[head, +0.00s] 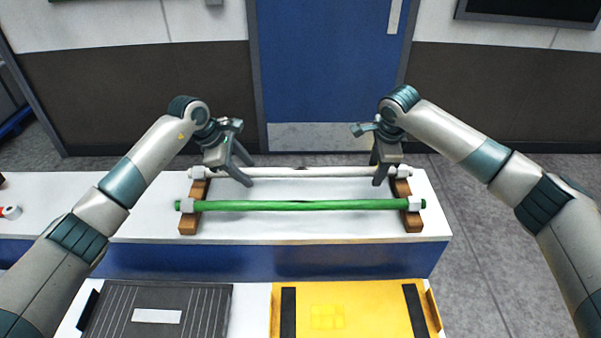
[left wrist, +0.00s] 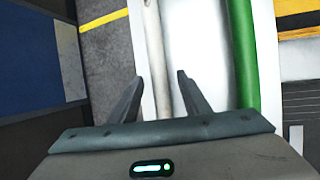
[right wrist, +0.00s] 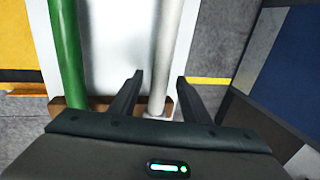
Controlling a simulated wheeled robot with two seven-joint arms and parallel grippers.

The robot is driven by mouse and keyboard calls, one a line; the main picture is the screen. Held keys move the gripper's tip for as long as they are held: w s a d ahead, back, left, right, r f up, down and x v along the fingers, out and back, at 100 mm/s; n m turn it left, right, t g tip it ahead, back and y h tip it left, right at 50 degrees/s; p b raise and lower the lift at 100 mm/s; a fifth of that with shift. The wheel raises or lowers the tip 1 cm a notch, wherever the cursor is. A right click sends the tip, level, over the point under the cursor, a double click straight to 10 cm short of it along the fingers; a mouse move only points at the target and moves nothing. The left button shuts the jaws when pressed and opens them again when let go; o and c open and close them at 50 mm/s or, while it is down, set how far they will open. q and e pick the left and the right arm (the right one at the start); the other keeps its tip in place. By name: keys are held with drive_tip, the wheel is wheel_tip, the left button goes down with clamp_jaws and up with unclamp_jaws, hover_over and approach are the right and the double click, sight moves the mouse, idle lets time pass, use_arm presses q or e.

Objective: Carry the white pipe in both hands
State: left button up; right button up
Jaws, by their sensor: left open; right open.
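The white pipe (head: 310,172) lies across two wooden supports at the back of a white-topped bench, behind a green pipe. My left gripper (head: 243,172) is open over the pipe's left part. In the left wrist view the white pipe (left wrist: 157,60) runs between the open fingers (left wrist: 160,85). My right gripper (head: 380,178) is open at the pipe's right part. In the right wrist view the white pipe (right wrist: 165,50) passes between the open fingers (right wrist: 158,85), closer to the right one. I cannot tell whether any finger touches the pipe.
The green pipe (head: 300,205) lies parallel in front, on the same left support (head: 188,222) and right support (head: 412,222). A yellow panel (head: 350,310) and a dark grooved mat (head: 157,296) lie nearer me. A blue door (head: 325,60) stands behind; grey floor lies to the right.

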use_arm(q)
clamp_jaws()
use_arm(e)
clamp_jaws()
use_arm(q)
drive_tip(key=shift+w+r, duration=0.1)
drive_tip(key=shift+r, duration=0.15)
use_arm(e)
drive_tip(key=shift+w+r, duration=0.1)
drive_tip(key=shift+r, duration=0.15)
